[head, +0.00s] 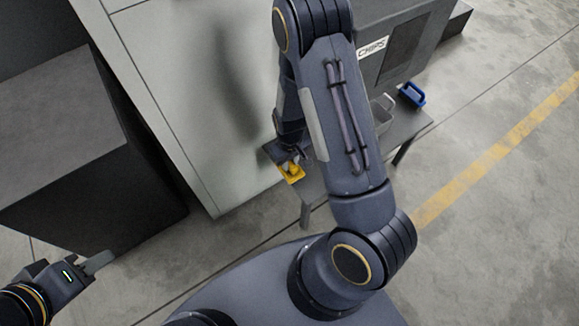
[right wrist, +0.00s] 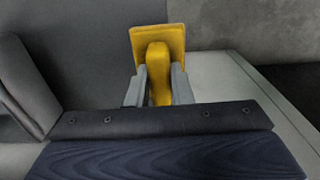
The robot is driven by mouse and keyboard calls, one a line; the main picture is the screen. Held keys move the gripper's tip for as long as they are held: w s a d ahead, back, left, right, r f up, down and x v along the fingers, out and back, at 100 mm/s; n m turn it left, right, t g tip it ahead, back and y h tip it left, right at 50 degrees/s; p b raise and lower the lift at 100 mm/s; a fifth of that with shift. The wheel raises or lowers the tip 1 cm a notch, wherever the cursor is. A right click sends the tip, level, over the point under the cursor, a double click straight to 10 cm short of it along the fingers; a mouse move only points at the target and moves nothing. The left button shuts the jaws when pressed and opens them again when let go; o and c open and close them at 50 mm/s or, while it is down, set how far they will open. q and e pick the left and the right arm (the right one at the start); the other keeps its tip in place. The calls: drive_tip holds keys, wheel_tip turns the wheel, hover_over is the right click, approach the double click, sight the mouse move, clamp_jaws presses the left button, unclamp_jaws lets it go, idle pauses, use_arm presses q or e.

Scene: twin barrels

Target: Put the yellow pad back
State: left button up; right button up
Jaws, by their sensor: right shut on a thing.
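The yellow pad (head: 291,173) is a small flat plate with a raised handle. It is at my right gripper (head: 289,164), close to the edge of a small grey table (head: 312,186). In the right wrist view the yellow pad (right wrist: 173,36) stands up beyond the fingers, and my right gripper (right wrist: 159,84) is shut on its handle. Whether the pad touches the table is hard to tell. My left gripper (head: 99,262) is at the lower left over the floor, away from the pad; its finger gap does not show clearly.
A blue pad (head: 412,95) and a grey bin (head: 381,112) are on the table's right part. A dark machine labelled CHIPS (head: 405,40) stands behind. A large pale cabinet (head: 205,100) is left of my right arm, a dark block (head: 80,150) further left. Floor at right is clear.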

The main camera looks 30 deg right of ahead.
wheel_tip(320, 180, down, 4)
drive_tip(key=shift+w+r+b, duration=0.1)
drive_tip(key=shift+r+b, duration=0.1)
drive_tip(key=shift+b, duration=0.3)
drive_tip(key=shift+r, duration=0.1)
drive_tip(key=o, duration=0.9)
